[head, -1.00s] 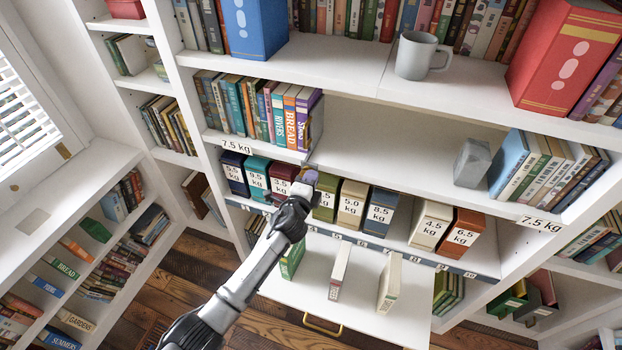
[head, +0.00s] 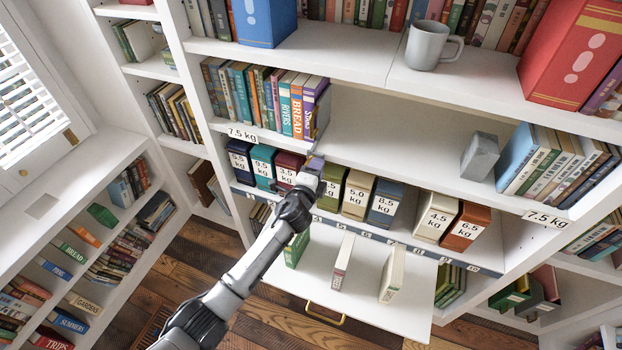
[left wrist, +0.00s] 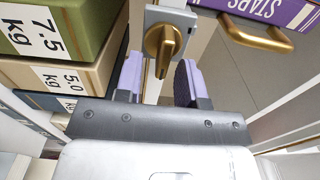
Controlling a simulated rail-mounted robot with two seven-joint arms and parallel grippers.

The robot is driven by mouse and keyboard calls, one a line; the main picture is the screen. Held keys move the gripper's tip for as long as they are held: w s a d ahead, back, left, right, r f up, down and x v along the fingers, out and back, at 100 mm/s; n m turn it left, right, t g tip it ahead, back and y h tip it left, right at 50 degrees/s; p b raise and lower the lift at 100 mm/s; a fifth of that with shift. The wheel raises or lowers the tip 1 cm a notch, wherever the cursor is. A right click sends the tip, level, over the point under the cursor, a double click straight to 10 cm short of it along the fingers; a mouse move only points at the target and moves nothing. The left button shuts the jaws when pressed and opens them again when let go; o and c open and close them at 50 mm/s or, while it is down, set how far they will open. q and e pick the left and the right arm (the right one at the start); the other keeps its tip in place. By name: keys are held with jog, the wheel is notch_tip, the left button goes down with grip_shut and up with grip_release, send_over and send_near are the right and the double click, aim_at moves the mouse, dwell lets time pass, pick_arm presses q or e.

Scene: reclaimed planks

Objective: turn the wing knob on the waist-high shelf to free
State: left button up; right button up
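The brass wing knob (left wrist: 163,45) sits on a small grey-white plate at the top middle of the left wrist view. Its wing points down, slightly tilted. My left gripper (left wrist: 160,66) is open, with one purple-padded finger on each side of the knob's wing. Gaps show between the wing and both pads, so it does not grip the knob. In the head view my left gripper (head: 315,165) is at the front of the shelf, below the upright books; it hides the knob there. My right gripper is in neither view.
Weight-marked boxes (head: 356,196) stand in a row close to the gripper. A brass handle (left wrist: 257,35) is right of the knob. A pulled-out white board (head: 350,270) with several books lies below. A grey block (head: 480,156) and a mug (head: 428,45) stand on shelves.

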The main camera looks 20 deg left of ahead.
pick_arm(q)
jog(key=s+p, duration=0.2)
jog(key=s, duration=1.1)
jog(key=shift+s, duration=0.3)
jog(key=shift+a, duration=0.1)
jog(key=s+a+n+g+y, duration=0.35)
jog(key=s+n+g, duration=0.35)
jog(key=n, duration=0.7)
jog(key=s+d+f+n+g+h, duration=0.15)
jog(key=s+f+g, duration=0.3)
jog(key=s, duration=1.05)
jog(key=s+f+n+g+h, duration=0.1)
jog(key=s+f+g+h, duration=0.35)
jog(key=s, duration=1.05)
notch_tip(320, 180, up, 27)
jog(key=t+y+p, duration=0.1)
jog(key=y+p, duration=0.1)
jog(key=p, duration=2.6)
jog(key=shift+r+t+y+p, duration=0.2)
jog(key=shift+t+y+p, duration=0.1)
jog(key=shift+y+p, duration=0.1)
